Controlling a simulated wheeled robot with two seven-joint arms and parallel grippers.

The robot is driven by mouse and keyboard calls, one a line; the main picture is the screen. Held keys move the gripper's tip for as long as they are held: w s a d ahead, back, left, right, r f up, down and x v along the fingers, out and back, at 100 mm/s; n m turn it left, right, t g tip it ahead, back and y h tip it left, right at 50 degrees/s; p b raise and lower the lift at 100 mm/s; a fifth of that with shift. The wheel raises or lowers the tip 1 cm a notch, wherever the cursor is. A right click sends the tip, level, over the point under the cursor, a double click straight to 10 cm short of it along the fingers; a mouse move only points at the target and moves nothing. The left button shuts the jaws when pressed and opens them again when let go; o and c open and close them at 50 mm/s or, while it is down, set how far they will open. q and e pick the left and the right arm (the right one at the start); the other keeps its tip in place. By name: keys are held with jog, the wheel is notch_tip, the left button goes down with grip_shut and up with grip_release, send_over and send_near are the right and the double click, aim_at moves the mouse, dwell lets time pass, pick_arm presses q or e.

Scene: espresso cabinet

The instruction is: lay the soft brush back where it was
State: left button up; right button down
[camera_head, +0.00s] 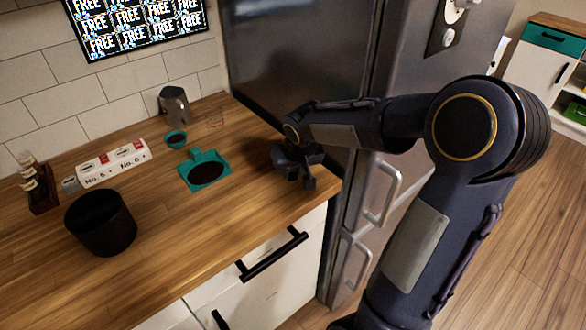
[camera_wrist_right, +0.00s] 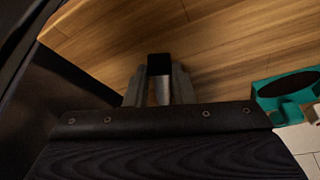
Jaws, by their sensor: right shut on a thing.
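My right gripper (camera_head: 303,176) is low over the right end of the wooden counter, near its front corner and beside the fridge. In the right wrist view its fingers (camera_wrist_right: 158,86) are shut on a short thing with a black end and a silver-grey part, which appears to be the soft brush (camera_wrist_right: 159,65). The black end points away from the wrist, over bare wood. I cannot tell whether it touches the counter. In the head view the brush is hidden or too dark to make out. My left gripper is not in view.
A teal tray with a dark round pad (camera_head: 205,172) lies left of the gripper. Behind it stand a teal cup (camera_head: 176,138) and a metal pitcher (camera_head: 174,106). A white numbered box (camera_head: 113,164) and black bin (camera_head: 100,222) are farther left. The fridge (camera_head: 300,60) bounds the right.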

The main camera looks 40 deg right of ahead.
jog(key=c, duration=1.7)
grip_release()
jog(key=shift+f, duration=0.1)
jog(key=o, duration=0.5)
jog(key=shift+c, duration=0.2)
jog(key=v, duration=1.1)
jog(key=s+a+f+n+y, duration=0.1)
jog(key=s+a+f+y, duration=0.1)
jog(key=s+a, duration=0.4)
jog(key=s+a+f+n+t+y, duration=0.1)
jog(key=s+a+f+y, duration=0.2)
jog(key=s, duration=0.9)
jog(key=a, duration=0.3)
jog(key=shift+f, duration=0.3)
jog(key=shift+s, duration=0.15)
